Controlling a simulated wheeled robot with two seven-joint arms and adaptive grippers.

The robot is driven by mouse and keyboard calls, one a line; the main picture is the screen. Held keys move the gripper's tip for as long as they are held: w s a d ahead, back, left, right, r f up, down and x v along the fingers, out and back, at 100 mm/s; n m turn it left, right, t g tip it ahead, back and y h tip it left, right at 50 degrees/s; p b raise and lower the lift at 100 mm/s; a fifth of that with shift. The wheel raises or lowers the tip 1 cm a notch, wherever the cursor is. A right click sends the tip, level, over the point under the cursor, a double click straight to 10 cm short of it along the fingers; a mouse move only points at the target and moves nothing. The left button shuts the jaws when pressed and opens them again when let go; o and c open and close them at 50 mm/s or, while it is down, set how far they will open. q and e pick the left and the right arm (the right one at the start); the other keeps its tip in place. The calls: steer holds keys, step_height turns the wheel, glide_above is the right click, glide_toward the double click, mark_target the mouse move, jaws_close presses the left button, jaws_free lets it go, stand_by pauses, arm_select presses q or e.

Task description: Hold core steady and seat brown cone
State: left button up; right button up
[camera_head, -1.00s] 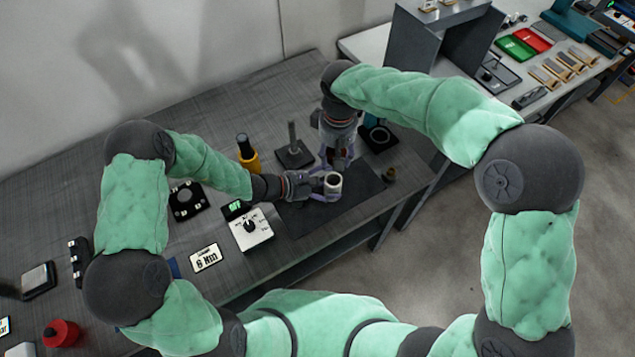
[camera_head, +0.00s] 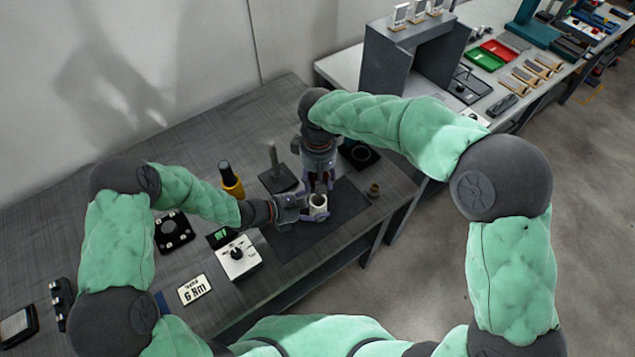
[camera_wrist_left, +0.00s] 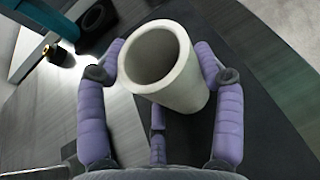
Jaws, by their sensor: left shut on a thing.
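The core (camera_head: 318,203) is a pale hollow cylinder. My left gripper (camera_head: 308,207) is shut around it and holds it over the dark mat (camera_head: 335,222). In the left wrist view the core (camera_wrist_left: 172,65) is tilted with its open end showing, between the purple fingers of that gripper (camera_wrist_left: 162,85). My right gripper (camera_head: 319,183) points down just behind the core. Its fingertips are partly hidden, and I cannot tell whether they touch it. A small brown piece (camera_head: 374,190), likely the brown cone, stands right of the mat, apart from both grippers.
A black block with a ring (camera_head: 359,154) and a dark base with a post (camera_head: 278,178) stand behind the mat. A yellow-and-black tool (camera_head: 230,180) stands left. A white dial box (camera_head: 238,257) and a "6 Nm" card (camera_head: 194,290) lie in front.

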step_height(320, 180, down, 7)
steer(key=shift+r, duration=0.2)
stand_by(0.5)
steer(key=shift+f, duration=0.4)
stand_by(1.4)
steer(key=shift+r, duration=0.45)
stand_by(4.7)
